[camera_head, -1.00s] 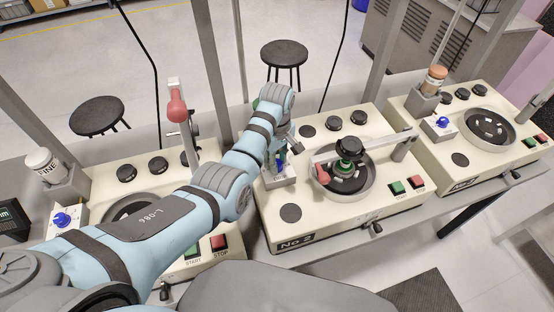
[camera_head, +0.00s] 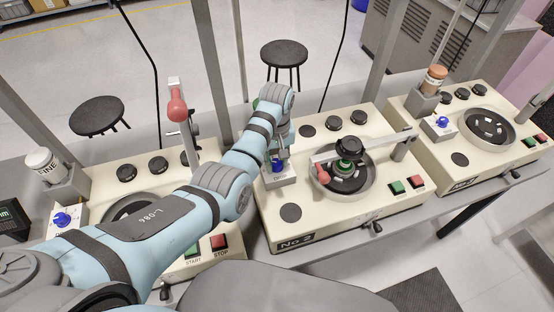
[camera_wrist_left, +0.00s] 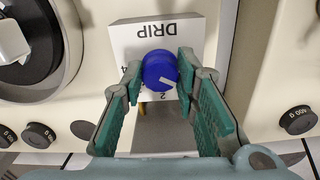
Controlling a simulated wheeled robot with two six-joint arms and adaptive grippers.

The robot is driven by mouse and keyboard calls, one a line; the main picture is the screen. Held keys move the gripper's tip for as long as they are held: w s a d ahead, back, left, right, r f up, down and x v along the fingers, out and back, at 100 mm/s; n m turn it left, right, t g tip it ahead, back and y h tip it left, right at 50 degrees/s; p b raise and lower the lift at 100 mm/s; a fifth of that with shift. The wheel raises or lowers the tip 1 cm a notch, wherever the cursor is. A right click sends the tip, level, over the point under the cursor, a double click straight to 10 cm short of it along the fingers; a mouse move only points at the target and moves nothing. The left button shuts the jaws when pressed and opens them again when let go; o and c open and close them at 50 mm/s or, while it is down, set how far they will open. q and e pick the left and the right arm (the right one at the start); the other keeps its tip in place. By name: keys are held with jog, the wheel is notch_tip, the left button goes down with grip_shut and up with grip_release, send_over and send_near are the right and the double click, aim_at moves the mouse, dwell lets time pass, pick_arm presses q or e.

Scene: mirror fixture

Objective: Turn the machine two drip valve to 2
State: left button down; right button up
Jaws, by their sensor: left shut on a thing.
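Machine two (camera_head: 322,222), labelled No 2, is a cream cabinet in the middle of the head view. Its drip valve is a blue knob (camera_wrist_left: 160,70) on a white block marked DRIP (camera_wrist_left: 188,34), which also shows in the head view (camera_head: 283,180). My left gripper (camera_wrist_left: 160,74) is shut on the knob, with one green-padded finger on each side. The knob's white pointer line slants down and right in the wrist view, toward the side of the printed 2. The 2 and part of a 4 show; other marks are hidden. My right gripper is out of view.
Right of the valve is a round polishing bowl (camera_head: 371,187) with a red-tipped arm (camera_head: 322,177) over it. Green (camera_head: 397,188) and red (camera_head: 417,182) buttons sit at its front right. Similar machines stand on both sides, and upright posts rise behind.

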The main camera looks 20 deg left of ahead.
aim_at(277, 162)
pick_arm(q)
jog(key=m, duration=0.6)
jog(key=shift+s+a+f, duration=0.1)
jog(key=m, duration=0.5)
jog(key=shift+m, duration=0.3)
dwell(0.3)
jog(key=c, duration=1.4)
grip_release()
jog(key=shift+c, duration=0.2)
jog(key=shift+o, duration=1)
jog(key=shift+w, duration=0.2)
notch_tip(277, 162, up, 7)
jog(key=shift+r, duration=0.2)
